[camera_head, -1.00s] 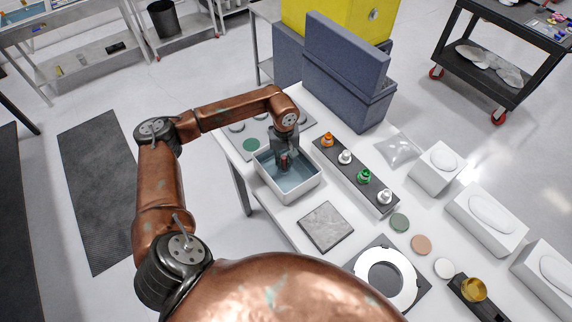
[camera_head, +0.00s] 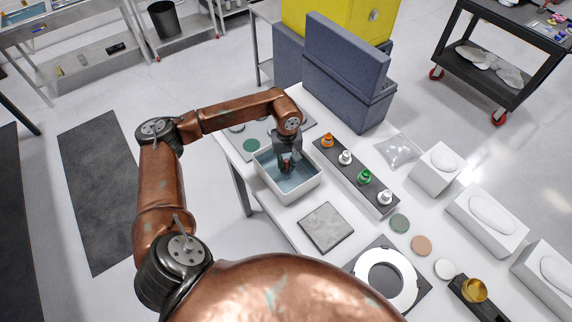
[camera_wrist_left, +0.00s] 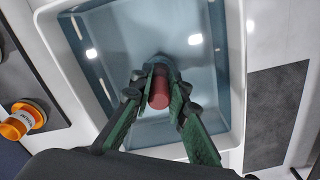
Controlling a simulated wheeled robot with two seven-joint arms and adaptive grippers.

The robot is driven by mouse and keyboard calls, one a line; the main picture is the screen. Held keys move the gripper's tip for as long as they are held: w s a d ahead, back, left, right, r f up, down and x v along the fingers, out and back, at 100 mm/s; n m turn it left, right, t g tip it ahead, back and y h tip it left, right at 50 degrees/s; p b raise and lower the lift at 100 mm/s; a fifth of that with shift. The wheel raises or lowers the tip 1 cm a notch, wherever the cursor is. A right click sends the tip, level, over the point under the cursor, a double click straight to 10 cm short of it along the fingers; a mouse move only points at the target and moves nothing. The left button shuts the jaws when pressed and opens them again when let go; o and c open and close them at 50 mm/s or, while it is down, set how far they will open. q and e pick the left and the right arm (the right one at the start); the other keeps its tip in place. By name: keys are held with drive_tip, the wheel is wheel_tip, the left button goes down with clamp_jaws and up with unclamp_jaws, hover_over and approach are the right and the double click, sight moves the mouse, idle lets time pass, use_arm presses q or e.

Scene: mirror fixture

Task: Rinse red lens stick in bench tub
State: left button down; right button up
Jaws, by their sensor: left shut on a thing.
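The bench tub (camera_head: 310,186) is a white rectangular basin with blue-grey liquid, on the white bench. My left gripper (camera_head: 287,166) is down inside the tub's outline, shut on the red lens stick. In the left wrist view the red lens stick (camera_wrist_left: 159,88) stands between the fingertips of my left gripper (camera_wrist_left: 158,82), over or in the liquid of the tub (camera_wrist_left: 238,60). A dark part shows at its far end. I cannot tell how deep it sits. My right gripper is not in view.
A dark rack (camera_head: 350,178) with orange, white and green-topped bottles stands right of the tub. A grey square plate (camera_head: 326,227) lies in front of it. A blue-grey bin (camera_head: 345,95) stands behind. Several white boxes (camera_head: 486,217) line the right side.

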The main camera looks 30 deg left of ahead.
sight(287, 161)
use_arm(q)
drive_tip(key=shift+r+p, duration=0.8)
drive_tip(key=shift+r, duration=1.2)
drive_tip(key=shift+r+p, duration=0.9)
drive_tip(key=shift+r, duration=1.3)
drive_tip(key=shift+r+p, duration=0.3)
drive_tip(key=shift+r, duration=0.5)
drive_tip(key=shift+r, duration=0.2)
wheel_tip(287, 161, up, 4)
drive_tip(key=shift+f+p, duration=0.2)
drive_tip(key=shift+p, duration=0.6)
